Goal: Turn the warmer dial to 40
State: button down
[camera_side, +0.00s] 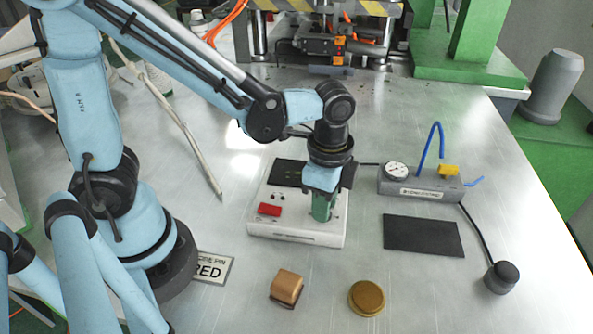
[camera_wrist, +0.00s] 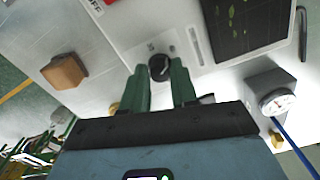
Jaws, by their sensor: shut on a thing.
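The warmer (camera_side: 275,232) is a white box on the metal table. It has a dark plate (camera_side: 288,172) at the back and a red switch (camera_side: 269,209) at the left front. My gripper (camera_side: 321,218) points down over the box's right front, its green fingers low at the top surface. In the wrist view the warmer dial (camera_wrist: 159,68) is a round black knob between the two green fingertips of my gripper (camera_wrist: 160,73), which is shut on it. The fingers hide the dial in the side view. The dial's number marks are too small to read.
A gauge block (camera_side: 420,188) with a blue hose stands right of the warmer, behind a black mat (camera_side: 423,235). A tan block (camera_side: 286,287) and a brass disc (camera_side: 366,298) lie in front. A black knob-like piece (camera_side: 502,277) lies at the right.

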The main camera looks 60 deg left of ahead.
jog(key=c, duration=0.9)
grip_release()
jog(key=shift+r, duration=6.05)
jog(key=shift+a, duration=0.1)
jog(key=shift+s+a+f+n+t, duration=0.1)
jog(key=shift+a+f+n+t, duration=0.4)
jog(key=shift+a+n+t, duration=1.05)
jog(key=shift+s+a+f+n+t, duration=0.1)
jog(key=shift+a+f+n+t, duration=0.6)
jog(key=shift+a+n, duration=1.5)
jog(key=shift+s+a+f+n+t, duration=0.1)
jog(key=shift+a+f+n+t, duration=0.2)
jog(key=shift+a+n+t, duration=1.55)
